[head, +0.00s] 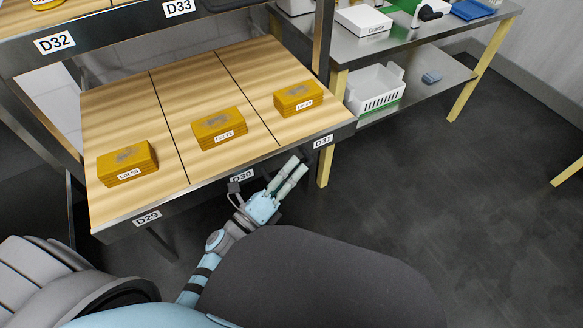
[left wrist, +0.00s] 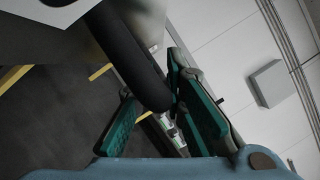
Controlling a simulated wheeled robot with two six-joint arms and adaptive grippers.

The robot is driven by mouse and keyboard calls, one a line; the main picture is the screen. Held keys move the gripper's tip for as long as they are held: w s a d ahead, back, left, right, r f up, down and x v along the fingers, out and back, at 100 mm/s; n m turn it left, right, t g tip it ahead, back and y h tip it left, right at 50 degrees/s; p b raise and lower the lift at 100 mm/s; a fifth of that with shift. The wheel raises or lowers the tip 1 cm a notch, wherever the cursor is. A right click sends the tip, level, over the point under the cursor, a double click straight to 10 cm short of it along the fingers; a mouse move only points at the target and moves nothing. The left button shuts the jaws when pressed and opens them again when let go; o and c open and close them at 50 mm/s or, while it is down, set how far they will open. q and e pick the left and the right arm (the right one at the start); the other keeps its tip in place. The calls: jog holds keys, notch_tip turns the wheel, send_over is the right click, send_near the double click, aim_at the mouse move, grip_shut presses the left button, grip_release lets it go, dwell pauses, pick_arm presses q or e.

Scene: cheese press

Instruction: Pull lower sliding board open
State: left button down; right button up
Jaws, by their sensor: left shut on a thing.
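The lower sliding board (head: 92,205) is a wide wood-topped board with a dark metal front edge. Two dark lines split its top into three strips, labelled D29 (head: 147,218), D30 (head: 242,177) and D31 (head: 323,141). My left gripper (head: 297,168) is at the front edge, between the D30 and D31 labels. In the left wrist view its green fingers (left wrist: 160,118) are on either side of a thick dark rounded bar (left wrist: 125,45), and it is shut on this bar. The bar's join to the board is hidden. My right gripper is not in view.
Orange cheese blocks Lot 08 (head: 127,163), Lot 72 (head: 219,128) and Lot 29 (head: 298,98) rest on the board. An upper shelf (head: 110,38) is above. A steel table (head: 385,45) with a white crate (head: 375,88) below stands right. Floor (head: 440,190) at right is clear.

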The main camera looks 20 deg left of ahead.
pick_arm(q)
jog(key=c, duration=1.7)
grip_release()
jog(key=shift+w, duration=0.1)
jog(key=shift+o, duration=0.2)
jog(key=shift+s+a+f, duration=0.1)
jog(key=shift+s, duration=0.1)
jog(key=v, duration=1.1)
jog(key=shift+s+a, duration=0.15)
jog(key=shift+s, duration=0.15)
